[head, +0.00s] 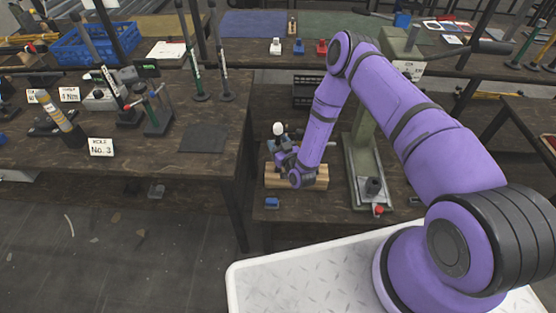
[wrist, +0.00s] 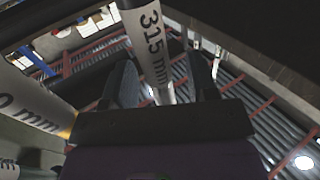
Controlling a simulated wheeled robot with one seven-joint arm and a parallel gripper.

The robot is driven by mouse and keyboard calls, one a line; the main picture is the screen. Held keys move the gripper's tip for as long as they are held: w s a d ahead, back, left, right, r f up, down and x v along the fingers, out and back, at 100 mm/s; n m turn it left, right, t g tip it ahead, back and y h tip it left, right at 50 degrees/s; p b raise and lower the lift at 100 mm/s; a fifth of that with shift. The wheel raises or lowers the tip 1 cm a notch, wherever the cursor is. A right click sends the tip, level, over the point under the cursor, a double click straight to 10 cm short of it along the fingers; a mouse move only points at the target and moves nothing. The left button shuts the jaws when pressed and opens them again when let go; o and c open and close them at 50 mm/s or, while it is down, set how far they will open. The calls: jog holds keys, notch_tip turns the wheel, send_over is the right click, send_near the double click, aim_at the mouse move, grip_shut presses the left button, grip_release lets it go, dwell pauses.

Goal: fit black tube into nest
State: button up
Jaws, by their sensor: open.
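I cannot tell whether either finger touches the tube. In the head view a white rounded end (head: 278,129) stands just behind my gripper, with darker parts below it. I cannot make out with certainty which piece is the black tube. I cannot identify the nest; a green press (head: 366,150) stands right of the block.
Another labelled tube (wrist: 32,100) is close on the left in the wrist view. A small blue item (head: 272,203) lies in front of the block. A red-tipped part (head: 378,210) sits at the press's foot. The left bench holds tools, stands and a blue crate (head: 95,45).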

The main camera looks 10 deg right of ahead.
jog(key=shift+x, duration=0.95)
grip_shut()
jog(key=shift+r, duration=0.1)
